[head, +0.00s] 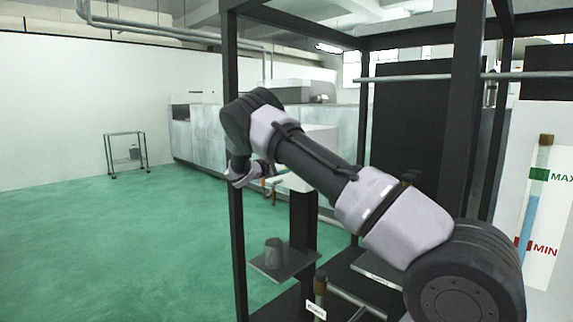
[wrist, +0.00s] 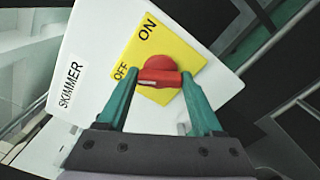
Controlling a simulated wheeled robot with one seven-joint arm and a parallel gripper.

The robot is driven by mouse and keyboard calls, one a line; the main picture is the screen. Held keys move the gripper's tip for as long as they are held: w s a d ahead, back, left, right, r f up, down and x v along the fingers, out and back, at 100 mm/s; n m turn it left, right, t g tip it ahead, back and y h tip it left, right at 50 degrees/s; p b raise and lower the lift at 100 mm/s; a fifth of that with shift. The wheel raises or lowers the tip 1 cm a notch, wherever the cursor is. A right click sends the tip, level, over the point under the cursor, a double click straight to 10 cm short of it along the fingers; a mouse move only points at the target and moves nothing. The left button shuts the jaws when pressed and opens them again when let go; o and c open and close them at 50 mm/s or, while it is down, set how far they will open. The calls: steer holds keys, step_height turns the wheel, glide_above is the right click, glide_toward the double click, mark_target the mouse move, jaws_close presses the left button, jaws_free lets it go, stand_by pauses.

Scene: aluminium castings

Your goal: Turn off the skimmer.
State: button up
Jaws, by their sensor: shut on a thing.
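The skimmer switch box is a white panel (wrist: 92,50) labelled SKIMMER, seen tilted in the wrist view. On it is a yellow plate (wrist: 190,62) marked ON and OFF. A red rotary knob (wrist: 160,66) sits on the plate. Its bar lies nearly level in this view, its left end beside the OFF mark. My gripper (wrist: 160,80) has a green finger on each end of the bar and is shut on the knob. In the head view my arm's end is beside a white box at the frame; the knob is too small to make out there.
A black post frame (head: 235,215) stands around the work area. A grey cup (head: 273,252) stands on a small plate below my arm. A level gauge (head: 533,205) marked MAX and MIN is at right. A small cart (head: 126,153) stands far left; the green floor there is clear.

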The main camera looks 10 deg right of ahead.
steer(key=o, duration=1.4)
steer(key=shift+c, duration=0.2)
steer(key=shift+a, duration=0.1)
steer(key=v, duration=1)
steer(key=shift+s+a, duration=0.25)
